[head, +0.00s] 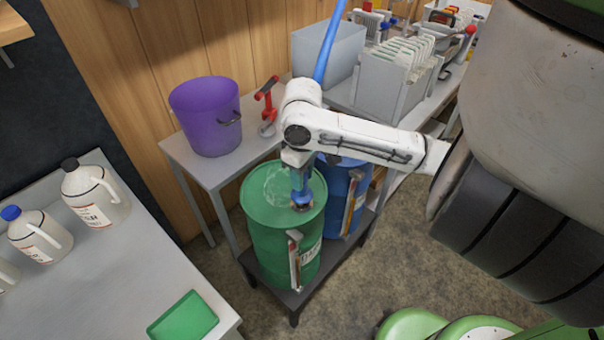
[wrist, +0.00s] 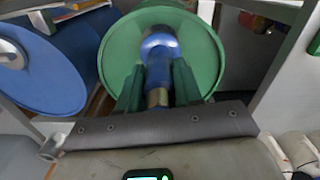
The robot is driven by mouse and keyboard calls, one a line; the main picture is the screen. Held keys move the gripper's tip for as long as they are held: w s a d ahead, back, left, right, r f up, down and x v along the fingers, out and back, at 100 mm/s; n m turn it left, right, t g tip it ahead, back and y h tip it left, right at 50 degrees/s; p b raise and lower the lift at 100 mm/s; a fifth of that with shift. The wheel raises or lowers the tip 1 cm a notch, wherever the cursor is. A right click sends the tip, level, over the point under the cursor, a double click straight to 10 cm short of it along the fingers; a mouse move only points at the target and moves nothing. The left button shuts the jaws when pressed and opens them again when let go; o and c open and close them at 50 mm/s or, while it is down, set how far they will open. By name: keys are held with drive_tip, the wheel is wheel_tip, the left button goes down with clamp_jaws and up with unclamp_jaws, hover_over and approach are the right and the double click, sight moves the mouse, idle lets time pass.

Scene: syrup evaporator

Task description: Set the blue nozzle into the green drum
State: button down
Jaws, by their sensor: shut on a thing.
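The green drum (head: 262,230) stands upright on a low dark stand; its round top faces up. My gripper (head: 299,168) is over the drum top, pointing down, and is shut on the blue nozzle (head: 303,194). The nozzle's lower end is at the right part of the drum top; I cannot tell whether it is inside an opening or only over it. In the wrist view the nozzle (wrist: 158,62) sits between the green fingers, with the green drum (wrist: 122,45) behind it. The bung opening is hidden.
A blue drum (head: 353,178) stands right beside the green one. A purple bucket (head: 205,115) and a red-handled tool (head: 267,100) are on the grey table behind. A blue hose (head: 328,45) rises above my arm. White jugs (head: 93,192) stand on the left counter.

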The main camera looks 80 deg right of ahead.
drive_tip(key=shift+f, duration=0.15)
drive_tip(key=shift+f+b, duration=1.05)
drive_tip(key=shift+f, duration=0.35)
drive_tip(key=shift+c, duration=0.2)
unclamp_jaws()
wheel_tip(320, 180, up, 8)
drive_tip(key=p, duration=0.7)
drive_tip(key=shift+r, duration=0.1)
